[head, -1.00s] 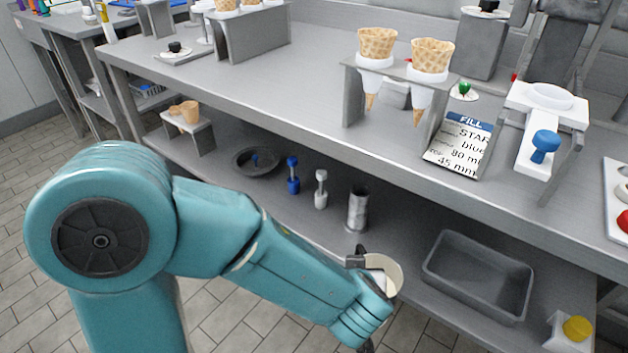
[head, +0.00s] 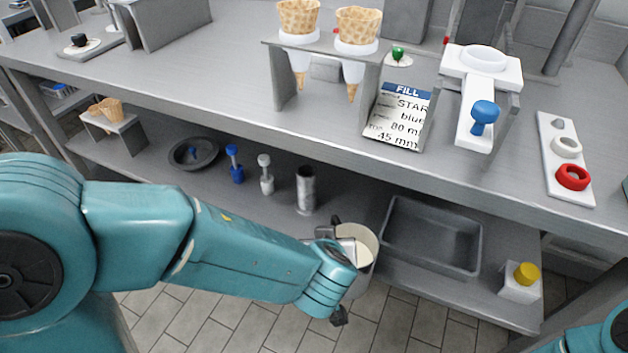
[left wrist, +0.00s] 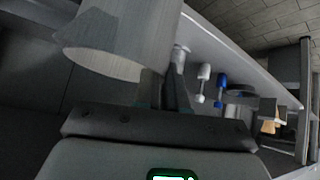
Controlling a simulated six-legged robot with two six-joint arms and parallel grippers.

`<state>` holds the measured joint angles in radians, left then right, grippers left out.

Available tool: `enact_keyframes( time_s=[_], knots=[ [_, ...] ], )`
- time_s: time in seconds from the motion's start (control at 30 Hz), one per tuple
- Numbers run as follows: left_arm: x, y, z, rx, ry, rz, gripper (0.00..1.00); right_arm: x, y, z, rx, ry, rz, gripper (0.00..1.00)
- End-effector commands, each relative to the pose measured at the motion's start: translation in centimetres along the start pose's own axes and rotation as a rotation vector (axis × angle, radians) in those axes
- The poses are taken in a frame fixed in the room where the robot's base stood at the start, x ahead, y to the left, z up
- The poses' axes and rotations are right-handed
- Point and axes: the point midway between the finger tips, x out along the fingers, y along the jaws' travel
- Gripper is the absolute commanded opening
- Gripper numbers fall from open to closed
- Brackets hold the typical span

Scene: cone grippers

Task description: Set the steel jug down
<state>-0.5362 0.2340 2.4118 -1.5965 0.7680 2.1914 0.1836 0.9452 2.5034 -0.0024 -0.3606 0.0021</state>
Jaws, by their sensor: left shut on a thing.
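The steel jug (head: 364,262) is a grey, round, open-topped vessel with pale cream contents. In the head view it is at the front edge of the lower shelf (head: 262,205), left of the grey tub. My left gripper (head: 342,252) is shut on it from the left, and the jug looks about upright. I cannot tell whether its base touches anything. In the left wrist view the jug (left wrist: 125,40) fills the upper left, blurred, in front of my gripper. Of my right arm only a teal part shows at the lower right corner; its gripper is out of view.
On the lower shelf are a grey tub (head: 428,240), a steel cylinder (head: 306,190), white (head: 266,178) and blue (head: 235,168) plungers, a dark dish (head: 194,154) and a yellow button (head: 526,273). The worktop above holds a cone stand (head: 320,50) and a FILL card (head: 398,118).

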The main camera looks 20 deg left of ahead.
Motion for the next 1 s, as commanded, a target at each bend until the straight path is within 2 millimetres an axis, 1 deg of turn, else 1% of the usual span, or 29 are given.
enact_keyframes(
  time_s=[0.03,0.1,0.2,0.3,0.4,0.57,0.8,0.87,0.9,1.0],
  knots=[
    [0.8,0.1,-1.3,-0.007,0.002,-0.003,0.0,-0.3,-0.2,0.1,-0.002,-0.001,0.0,0.36],
    [2.1,0.3,-2.7,-0.006,0.003,-0.003,0.0,-0.6,-0.3,0.1,-0.004,-0.003,0.0,0.36],
    [3.8,0.5,-4.6,-0.006,0.004,-0.003,0.0,-1.0,-0.5,0.2,-0.006,-0.005,-0.001,0.36],
    [5.2,0.6,-6.0,-0.006,0.004,-0.003,0.0,-1.3,-0.7,0.3,-0.009,-0.008,-0.001,0.36],
    [6.2,0.8,-7.0,-0.005,0.004,-0.001,0.0,-1.5,-0.8,0.4,-0.011,-0.009,-0.001,0.36],
    [7.0,0.8,-7.8,-0.006,0.005,-0.003,0.0,-1.6,-0.9,0.4,-0.012,-0.011,-0.001,0.36],
    [9.2,1.2,-10.3,-0.006,0.005,-0.003,0.0,-2.6,-1.2,0.5,-0.012,-0.011,-0.001,0.36],
    [9.6,1.2,-10.5,-0.006,0.005,-0.003,0.0,-2.7,-1.2,0.5,-0.012,-0.011,-0.001,0.36],
    [9.9,1.1,-10.1,-0.003,0.004,-0.002,0.0,-2.5,-1.2,0.5,-0.012,-0.011,-0.001,0.36],
    [10.0,1.1,-9.9,-0.005,0.005,-0.002,0.0,-2.5,-1.2,0.5,-0.012,-0.011,-0.001,0.36]
  ],
)
